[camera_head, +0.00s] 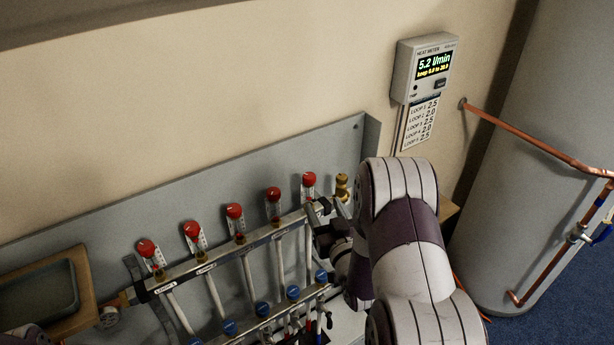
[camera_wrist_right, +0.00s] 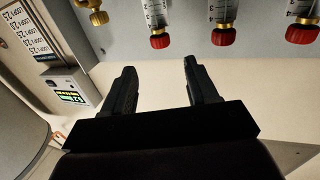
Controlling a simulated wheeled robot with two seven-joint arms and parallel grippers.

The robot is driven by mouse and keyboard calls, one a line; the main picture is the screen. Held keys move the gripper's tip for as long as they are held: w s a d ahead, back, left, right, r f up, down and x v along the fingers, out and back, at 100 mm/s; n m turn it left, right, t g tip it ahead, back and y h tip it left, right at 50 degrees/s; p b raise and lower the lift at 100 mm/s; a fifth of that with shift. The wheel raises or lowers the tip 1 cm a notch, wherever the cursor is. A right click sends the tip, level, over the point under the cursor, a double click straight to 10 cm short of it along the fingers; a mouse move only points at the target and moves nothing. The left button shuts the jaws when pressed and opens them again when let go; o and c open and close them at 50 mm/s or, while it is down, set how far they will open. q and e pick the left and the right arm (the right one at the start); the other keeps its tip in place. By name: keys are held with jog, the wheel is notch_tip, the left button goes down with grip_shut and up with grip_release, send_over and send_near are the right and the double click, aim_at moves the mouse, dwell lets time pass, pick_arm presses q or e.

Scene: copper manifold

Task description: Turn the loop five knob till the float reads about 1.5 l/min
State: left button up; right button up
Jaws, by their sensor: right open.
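The loop five knob, taken as the red cap (camera_head: 309,179) at the right end of the row, tops a clear scaled float tube on the manifold. In the right wrist view, upside down, this red knob (camera_wrist_right: 159,41) is nearest the brass fitting. The float's height cannot be read. My right gripper (camera_head: 318,215) is partly hidden by its wrist and arm beside the manifold's right end. In the wrist view its two dark fingers (camera_wrist_right: 159,68) are apart and empty. Their tips are lined up with the knob, with a gap to it. My left gripper does not show.
Several other red knobs (camera_head: 234,210) stand to the left, with blue caps (camera_head: 262,309) below. A brass fitting (camera_head: 342,186) is close on the right. The heat meter (camera_head: 425,70) reads 5.2 l/min, above a loop list (camera_head: 420,124). Copper pipe (camera_head: 535,140) and a tank stand right.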

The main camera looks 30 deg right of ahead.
aim_at(311, 182)
jog(key=p+x, duration=0.2)
jog(key=x, duration=1)
